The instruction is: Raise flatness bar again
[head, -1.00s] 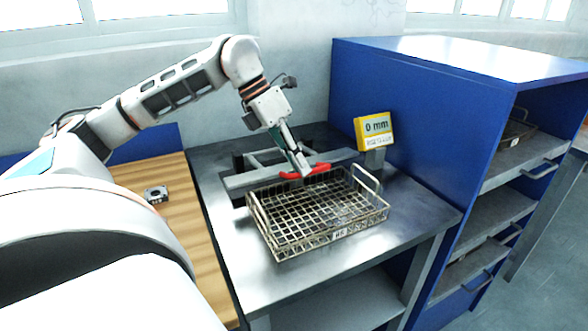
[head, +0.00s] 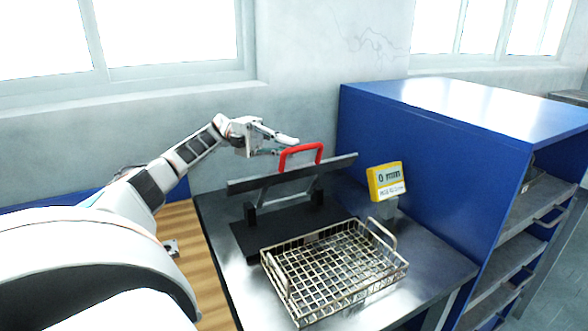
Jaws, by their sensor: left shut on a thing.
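The grey flatness bar (head: 335,168) is raised and tilted up above the black plate (head: 240,237) at the back of the metal bench. Its red handle (head: 320,152) stands up from the bar's top edge. My left gripper (head: 284,146) is at the left side of the red handle and shut on it. The exact contact at the fingertips is small and hard to see. The wire mesh basket (head: 283,285) sits on the bench in front of the plate, clear of the bar. A yellow gauge (head: 386,181) reading "0 mm" stands to the right. My right gripper is out of view.
A blue cabinet (head: 420,150) with shelves stands close on the right of the bench. The bench top (head: 437,262) is bare right of the basket. A wall with windows is behind.

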